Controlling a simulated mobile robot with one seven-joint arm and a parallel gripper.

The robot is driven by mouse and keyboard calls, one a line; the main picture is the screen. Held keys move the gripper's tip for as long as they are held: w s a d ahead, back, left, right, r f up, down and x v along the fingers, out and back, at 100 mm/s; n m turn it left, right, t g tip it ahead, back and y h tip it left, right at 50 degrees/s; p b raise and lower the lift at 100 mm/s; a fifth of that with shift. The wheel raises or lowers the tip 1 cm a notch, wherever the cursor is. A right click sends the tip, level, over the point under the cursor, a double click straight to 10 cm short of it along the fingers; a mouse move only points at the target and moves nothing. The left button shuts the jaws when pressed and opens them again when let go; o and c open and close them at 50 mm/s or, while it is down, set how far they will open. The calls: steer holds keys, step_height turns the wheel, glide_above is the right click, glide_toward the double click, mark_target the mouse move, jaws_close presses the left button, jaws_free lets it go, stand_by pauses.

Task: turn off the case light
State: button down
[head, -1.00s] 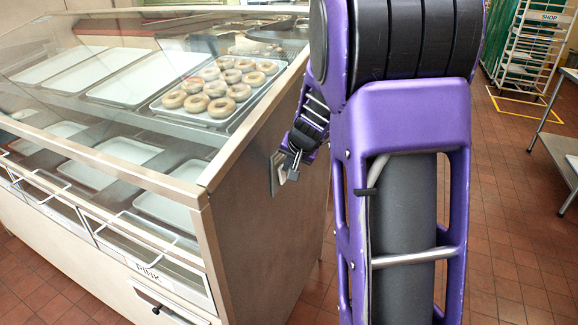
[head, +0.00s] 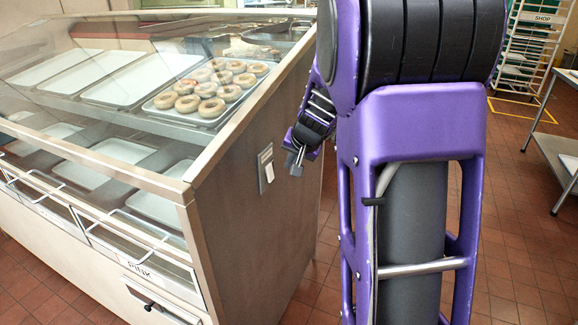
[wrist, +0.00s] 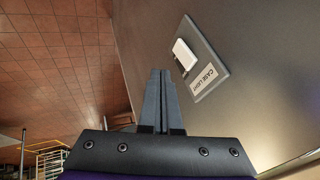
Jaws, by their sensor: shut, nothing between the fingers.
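The case light switch (head: 266,169) is a grey plate with a white rocker on the brown end panel of the display case. In the wrist view the switch rocker (wrist: 184,53) shows above a label reading CASE LIGHT (wrist: 202,80). My gripper (head: 291,172) is shut and empty, to the right of the switch in the head view and apart from it. In the wrist view my gripper's fingertips (wrist: 160,72) are together, left of the plate. I cannot tell which way the rocker is set.
The glass display case (head: 225,130) holds a tray of doughnuts (head: 205,110) and several empty white trays. A steel table (head: 560,150) and a rack marked SHOP (head: 540,45) stand at the right. The tiled floor (head: 510,240) between is clear.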

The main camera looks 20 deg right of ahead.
steer(key=s+a+r+p, duration=0.1)
steer(key=s+r, duration=0.2)
steer(key=r, duration=0.5)
steer(key=shift+s+a, duration=0.2)
steer(key=shift+s, duration=0.2)
steer(key=shift+r, duration=0.1)
